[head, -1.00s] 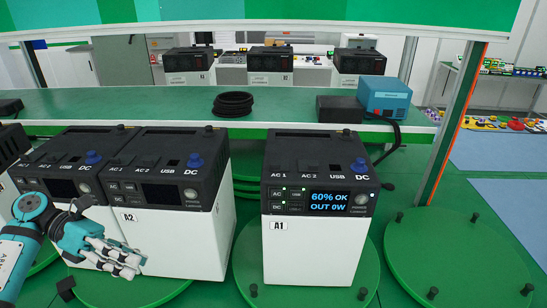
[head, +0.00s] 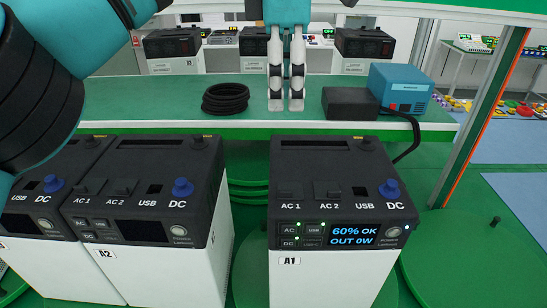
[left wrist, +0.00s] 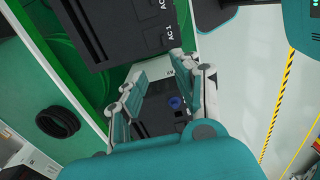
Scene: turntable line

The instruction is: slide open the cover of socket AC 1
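The power unit A1 (head: 312,270) stands at the lower middle of the head view, its screen reading 60% OK. On its dark top, the AC 1 socket cover (head: 290,188) lies behind the AC 1 label, left of the AC 2 cover (head: 327,189); both look closed. In the left wrist view the AC 1 cover (left wrist: 154,40) is at the top, beyond the fingers. My left gripper (head: 286,104) points down above and behind the unit's top in the head view. Its fingers stand apart and empty. My right gripper is not in view.
Unit A2 (head: 160,270) and another unit stand to the left. Behind is a green shelf (head: 150,105) with a black cable coil (head: 225,98), a black box (head: 350,103) and a blue box (head: 400,88). An orange-edged post (head: 480,110) rises at the right.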

